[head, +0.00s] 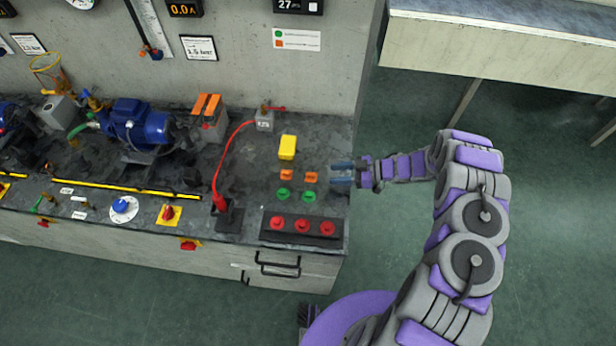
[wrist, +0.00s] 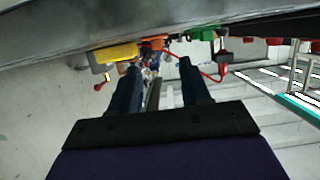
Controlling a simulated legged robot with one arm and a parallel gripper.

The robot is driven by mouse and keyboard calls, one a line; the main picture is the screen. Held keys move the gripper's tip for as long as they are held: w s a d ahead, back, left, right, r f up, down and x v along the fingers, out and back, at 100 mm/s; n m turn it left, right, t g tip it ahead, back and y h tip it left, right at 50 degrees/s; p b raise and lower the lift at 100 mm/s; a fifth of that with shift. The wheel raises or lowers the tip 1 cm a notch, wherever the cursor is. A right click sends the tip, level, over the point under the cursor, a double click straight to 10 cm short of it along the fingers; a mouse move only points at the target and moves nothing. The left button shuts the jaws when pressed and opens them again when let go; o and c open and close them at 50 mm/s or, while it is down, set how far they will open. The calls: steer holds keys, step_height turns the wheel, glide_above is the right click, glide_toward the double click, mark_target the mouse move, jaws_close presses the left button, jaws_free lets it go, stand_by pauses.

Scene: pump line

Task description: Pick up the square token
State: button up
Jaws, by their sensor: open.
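Two small orange tokens stand side by side on the dark bench top, a left one (head: 286,174) and a right one (head: 310,177). A wall label (head: 297,40) shows an orange square and a green circle. My gripper (head: 333,174) is open, just right of the right orange token, its blue fingers pointing left towards it. I see no contact. In the wrist view my open gripper (wrist: 160,66) has nothing held between its fingers. An orange piece (wrist: 152,43) shows past the fingertips; I cannot tell which token it is.
Two green tokens (head: 296,194) lie in front of the orange ones. A yellow block (head: 287,147) stands behind them. A dark strip with red knobs (head: 301,226) is at the front edge. A red cable (head: 230,150) runs on the left. Open floor lies right of the bench.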

mark_target(313, 175)
steer(key=shift+w+a+f, duration=0.1)
steer(key=shift+f, duration=0.2)
steer(key=x, duration=0.3)
steer(key=b+x, duration=0.1)
steer(key=x, duration=0.3)
steer(key=shift+w+a+r, duration=0.1)
steer(key=shift+a+r, duration=0.05)
steer(key=shift+a, duration=0.15)
steer(key=shift+v, duration=0.85)
steer(key=shift+c, duration=0.3)
steer(key=shift+x, duration=0.75)
steer(key=c, duration=0.6)
steer(key=shift+d, duration=0.15)
